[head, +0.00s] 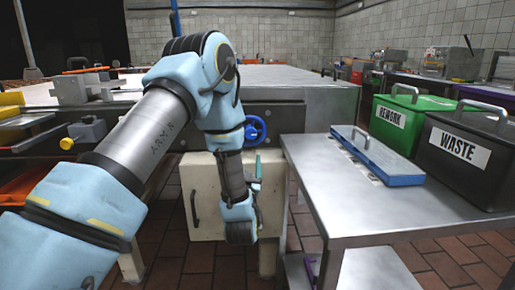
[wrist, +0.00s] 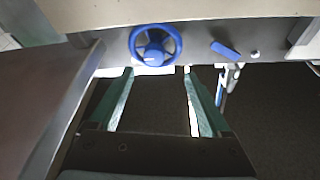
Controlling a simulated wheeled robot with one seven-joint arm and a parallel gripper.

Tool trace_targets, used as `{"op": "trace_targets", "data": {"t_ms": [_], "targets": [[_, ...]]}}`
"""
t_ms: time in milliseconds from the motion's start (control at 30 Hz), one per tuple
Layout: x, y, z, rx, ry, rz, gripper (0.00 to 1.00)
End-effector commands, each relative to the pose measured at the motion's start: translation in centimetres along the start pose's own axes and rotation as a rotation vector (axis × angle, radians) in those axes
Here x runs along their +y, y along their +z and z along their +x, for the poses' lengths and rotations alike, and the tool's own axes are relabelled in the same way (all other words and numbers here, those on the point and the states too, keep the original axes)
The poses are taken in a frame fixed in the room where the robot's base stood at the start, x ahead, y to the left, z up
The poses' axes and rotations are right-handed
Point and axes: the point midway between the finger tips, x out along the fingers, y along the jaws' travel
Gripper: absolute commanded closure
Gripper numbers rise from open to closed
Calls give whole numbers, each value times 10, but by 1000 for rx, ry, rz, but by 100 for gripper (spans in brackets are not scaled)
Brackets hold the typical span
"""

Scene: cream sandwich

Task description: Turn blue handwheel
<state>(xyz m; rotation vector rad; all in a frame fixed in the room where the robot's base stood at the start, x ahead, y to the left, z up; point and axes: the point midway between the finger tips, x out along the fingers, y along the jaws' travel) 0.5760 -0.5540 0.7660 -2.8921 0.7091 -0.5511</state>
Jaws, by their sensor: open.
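The blue handwheel (head: 255,131) is on the front of the metal machine, just right of my arm in the head view. In the head view my gripper (head: 258,168) is below the handwheel, partly hidden by my wrist.
A blue lever (wrist: 226,51) is right of the handwheel in the wrist view. A cream box (head: 203,200) with a handle is behind my wrist. A steel table (head: 350,215) at right bears a blue-edged tray (head: 378,158), a green REWORK bin (head: 408,122) and a black WASTE bin (head: 470,155).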

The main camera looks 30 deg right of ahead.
Motion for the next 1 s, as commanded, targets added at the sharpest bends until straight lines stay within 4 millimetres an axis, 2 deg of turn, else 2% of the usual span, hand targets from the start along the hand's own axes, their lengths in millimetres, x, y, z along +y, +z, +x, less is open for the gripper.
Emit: {"op": "trace_targets", "data": {"t_ms": [100, 200, 700, 833, 1000], "targets": [[9, 0, -8, 49, -9, 6, 19], [9, -3, -3, 60, -13, 8, 19], [7, -8, 80, 60, -13, 7, 19], [8, -9, 93, 60, -12, 6, 19], [8, -8, 98, 58, -10, 7, 19]]}}
